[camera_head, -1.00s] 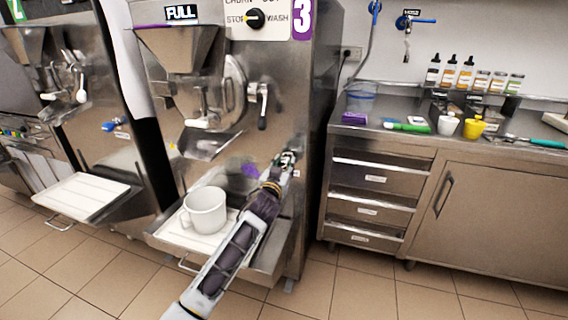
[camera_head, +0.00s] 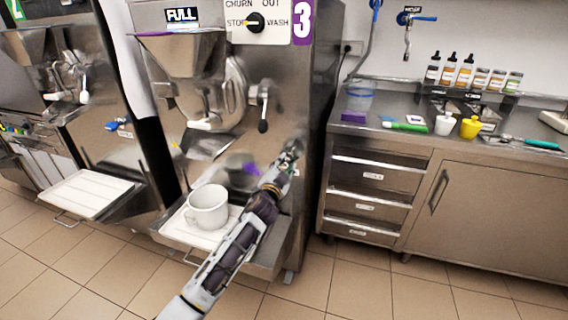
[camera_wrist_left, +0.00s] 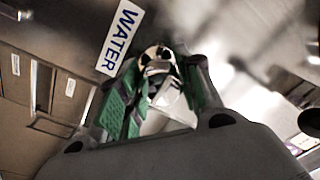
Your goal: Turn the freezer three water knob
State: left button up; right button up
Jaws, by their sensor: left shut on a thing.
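Freezer three (camera_head: 303,85) is the steel machine marked with a purple 3. My left gripper (camera_head: 290,157) is at the right side of its front panel, below the lever. In the left wrist view, my left gripper (camera_wrist_left: 158,95) has its green-padded fingers closed around a small pale and dark part, the water knob (camera_wrist_left: 160,62). A white WATER label (camera_wrist_left: 120,35) is on the panel beside it. In the head view the gripper hides most of the knob, so its turn angle cannot be told. My right gripper is not in view.
A white mug (camera_head: 207,208) stands on the freezer's drip tray (camera_head: 268,262), close to my left forearm. A black-tipped lever (camera_head: 263,112) hangs above the gripper. A steel counter (camera_head: 400,146) with bottles and cups stands to the right. The tiled floor in front of the counter is clear.

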pick_arm(q)
jog(key=shift+m, duration=0.5)
jog(key=o, duration=1.1)
jog(key=shift+c, duration=0.2)
jog(key=shift+s, duration=0.15)
jog(key=v, duration=1.1)
jog(key=shift+s, duration=0.35)
jog(key=shift+a+f, duration=0.15)
jog(key=shift+a, duration=0.05)
